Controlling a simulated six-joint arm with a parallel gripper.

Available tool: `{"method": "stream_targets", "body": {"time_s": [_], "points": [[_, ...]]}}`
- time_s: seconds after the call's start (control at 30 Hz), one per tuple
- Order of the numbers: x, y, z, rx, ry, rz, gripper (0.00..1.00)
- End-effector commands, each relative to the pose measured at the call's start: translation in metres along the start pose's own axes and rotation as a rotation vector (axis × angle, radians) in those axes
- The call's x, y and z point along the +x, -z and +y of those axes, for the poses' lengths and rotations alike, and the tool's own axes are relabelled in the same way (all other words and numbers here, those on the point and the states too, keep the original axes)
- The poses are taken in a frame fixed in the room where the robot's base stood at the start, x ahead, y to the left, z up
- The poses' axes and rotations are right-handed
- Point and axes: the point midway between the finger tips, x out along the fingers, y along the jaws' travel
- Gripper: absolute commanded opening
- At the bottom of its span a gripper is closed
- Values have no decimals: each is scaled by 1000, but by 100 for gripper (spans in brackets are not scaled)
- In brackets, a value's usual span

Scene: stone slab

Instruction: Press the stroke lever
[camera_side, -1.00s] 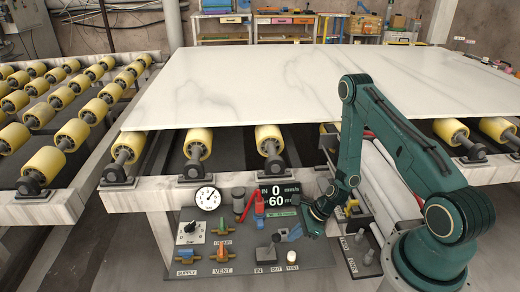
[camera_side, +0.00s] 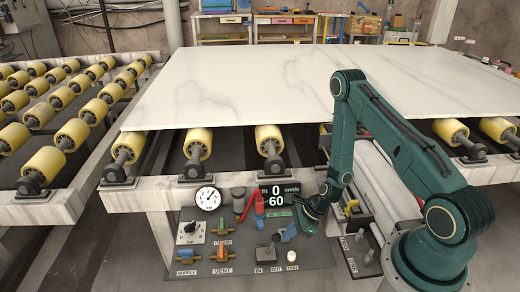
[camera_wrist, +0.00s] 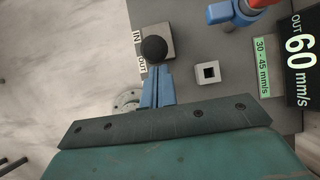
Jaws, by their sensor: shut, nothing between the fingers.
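The stroke lever, a black ball knob (camera_wrist: 154,48) on a square plate marked IN and OUT, shows in the wrist view. In the side view its knob (camera_side: 276,238) stands above its plate at the front of the panel. My gripper (camera_wrist: 156,70) has its blue fingers together and empty. In the wrist view the fingertips reach the lower edge of the knob; I cannot tell whether they touch. In the side view my gripper (camera_side: 284,235) is just right of the knob, low over the panel.
The panel (camera_side: 310,257) also bears a dial (camera_side: 207,198), a red lever (camera_side: 258,205), the supply (camera_side: 187,256) and vent (camera_side: 223,255) valves and a white button (camera_side: 292,256). The display (camera_side: 279,195) reads IN 0 and 60. A marble slab (camera_side: 235,85) lies behind on rollers.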

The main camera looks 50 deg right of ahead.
Motion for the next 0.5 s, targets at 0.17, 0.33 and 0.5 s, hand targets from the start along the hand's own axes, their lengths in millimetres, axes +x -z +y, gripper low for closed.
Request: {"method": "stream_targets", "body": {"time_s": [0.17, 0.33, 0.5], "points": [[0, -3, 0, -1, 0, 19, 0], [0, -5, 0, -3, 0, 34, 0], [0, -7, 0, -3, 0, 50, 0]]}}
